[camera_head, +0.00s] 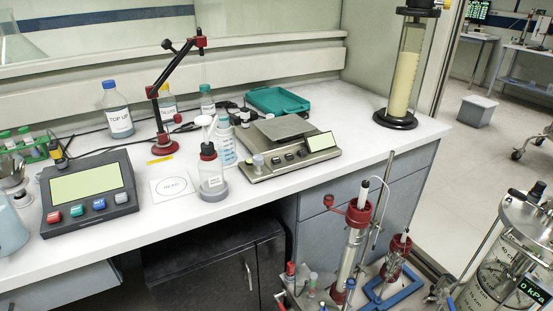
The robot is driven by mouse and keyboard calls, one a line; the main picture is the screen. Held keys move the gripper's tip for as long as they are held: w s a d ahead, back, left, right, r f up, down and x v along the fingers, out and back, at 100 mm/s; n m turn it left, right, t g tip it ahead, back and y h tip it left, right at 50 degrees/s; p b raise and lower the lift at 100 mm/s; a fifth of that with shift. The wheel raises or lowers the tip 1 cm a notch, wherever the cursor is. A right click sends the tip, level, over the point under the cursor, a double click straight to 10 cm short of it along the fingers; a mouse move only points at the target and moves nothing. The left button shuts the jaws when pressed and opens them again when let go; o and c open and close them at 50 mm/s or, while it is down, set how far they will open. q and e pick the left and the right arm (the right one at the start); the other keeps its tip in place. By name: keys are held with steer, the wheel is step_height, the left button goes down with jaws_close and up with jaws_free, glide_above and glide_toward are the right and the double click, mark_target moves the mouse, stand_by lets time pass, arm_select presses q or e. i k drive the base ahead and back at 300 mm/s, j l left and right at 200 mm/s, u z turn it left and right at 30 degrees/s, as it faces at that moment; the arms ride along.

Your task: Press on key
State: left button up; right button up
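A dark control box (128,172) with a blank pale green screen (86,184) sits on the left of the white bench. Along its front edge is a row of keys: a red key (54,217), a teal key (77,210), a blue key (99,204) and a grey key (121,198). Their labels are too small to read. A balance (262,172) with a grey plate and a small screen (321,141) stands at the bench's middle right, with small dark buttons (290,157) on its front. I cannot tell which key is the on key. Neither of my grippers is in view.
A labelled bottle (211,177) stands on the bench between the box and balance, beside a marked white card (173,186). A red-jointed stand (163,143) rises behind. A tall column (403,75) stands at the right end. Red-capped columns (352,235) stand before the bench.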

mark_target(275, 161)
steer(key=i+l+u, duration=0.4)
steer(key=l, duration=0.35)
steer(key=i+l+u, duration=0.25)
steer(key=l, duration=0.15)
